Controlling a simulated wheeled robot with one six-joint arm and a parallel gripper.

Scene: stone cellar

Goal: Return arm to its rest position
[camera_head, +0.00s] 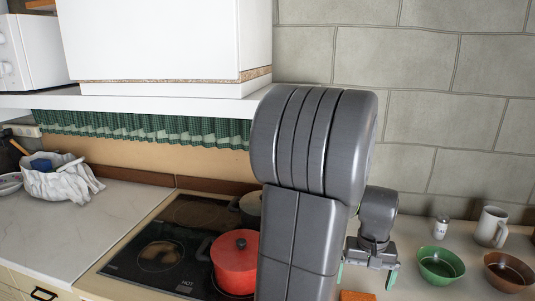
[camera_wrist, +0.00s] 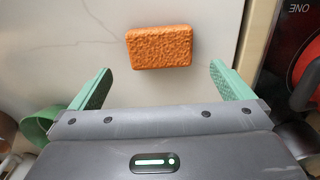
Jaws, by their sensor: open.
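My gripper (camera_head: 366,277) hangs over the counter at the right of the head view, below my grey arm. In the wrist view its two green fingers (camera_wrist: 160,80) stand wide apart with nothing between them. An orange sponge-like block (camera_wrist: 159,47) lies on the light counter beyond the fingertips, apart from them. Its top also shows at the bottom edge of the head view (camera_head: 357,296). My arm hides part of the counter and the hob's right side.
A red pot (camera_head: 235,265) stands on the black hob (camera_head: 150,245), left of my arm, with a dark pot (camera_head: 248,203) behind. Right of my gripper are a green bowl (camera_head: 441,266), a brown bowl (camera_head: 508,272), a mug (camera_head: 491,227) and a shaker (camera_head: 441,227). A white cabinet (camera_head: 165,40) overhangs.

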